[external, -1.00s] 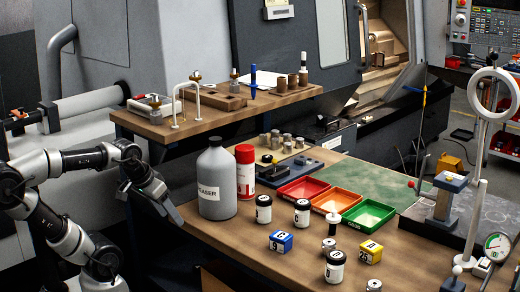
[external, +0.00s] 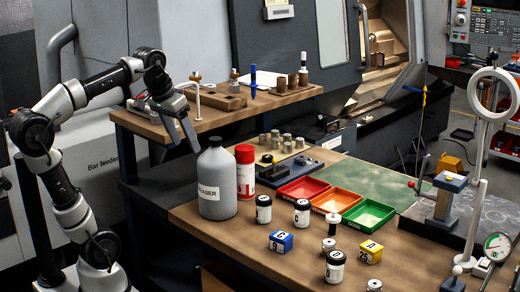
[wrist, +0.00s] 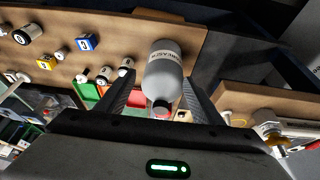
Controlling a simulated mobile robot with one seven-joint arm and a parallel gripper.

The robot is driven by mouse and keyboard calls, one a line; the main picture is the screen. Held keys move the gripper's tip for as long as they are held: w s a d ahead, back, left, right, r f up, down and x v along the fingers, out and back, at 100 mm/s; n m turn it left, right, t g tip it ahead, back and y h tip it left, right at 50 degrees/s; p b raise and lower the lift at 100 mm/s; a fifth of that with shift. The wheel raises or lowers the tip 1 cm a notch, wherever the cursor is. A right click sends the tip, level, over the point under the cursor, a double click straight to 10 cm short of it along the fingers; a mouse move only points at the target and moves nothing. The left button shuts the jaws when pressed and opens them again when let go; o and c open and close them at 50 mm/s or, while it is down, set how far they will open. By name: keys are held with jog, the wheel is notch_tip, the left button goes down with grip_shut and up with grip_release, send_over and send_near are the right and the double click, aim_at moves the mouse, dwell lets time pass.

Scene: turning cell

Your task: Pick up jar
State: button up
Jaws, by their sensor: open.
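Several small white jars with black lids stand upright on the wooden bench. One jar (external: 264,209) is right of the grey bottle, a second jar (external: 302,212) is further right, and a larger-looking jar (external: 335,266) is near the front. In the wrist view, a jar (wrist: 28,34) shows at the upper left. My gripper (external: 182,146) is open and empty, above and left of the bench, with its fingers pointing down. In the wrist view, the grey bottle lies between the fingers of my gripper (wrist: 158,82) in the picture, but below and apart from them.
The tall grey bottle (external: 216,185) and a red-and-white can (external: 245,172) stand between my gripper and the jars. Blue (external: 281,241) and yellow (external: 370,252) cubes sit among the jars. Red, orange and green trays (external: 369,215) lie behind. A raised shelf (external: 150,128) is beside my gripper.

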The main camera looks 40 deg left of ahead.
jog(key=w+d+r+g+p, duration=0.25)
jog(key=w+d+p, duration=0.25)
jog(key=w+p, duration=0.4)
jog(key=g+p, duration=0.2)
jog(key=p, duration=0.4)
send_over(264, 210)
jog(key=w+a, duration=0.1)
notch_tip(264, 210, down, 5)
jog(key=shift+m, duration=0.4)
jog(key=f, duration=0.5)
jog(key=f+b, duration=0.1)
jog(key=f, duration=0.5)
jog(key=f+b, duration=0.1)
jog(key=f, duration=0.4)
jog(key=shift+a+f, duration=0.25)
jog(key=shift+f, duration=0.15)
jog(key=shift+w+f, duration=0.15)
jog(key=shift+f, duration=1.3)
jog(key=shift+w+f, duration=0.15)
jog(key=shift+f, duration=1.3)
jog(key=shift+c, duration=0.4)
jog(key=c, duration=1.1)
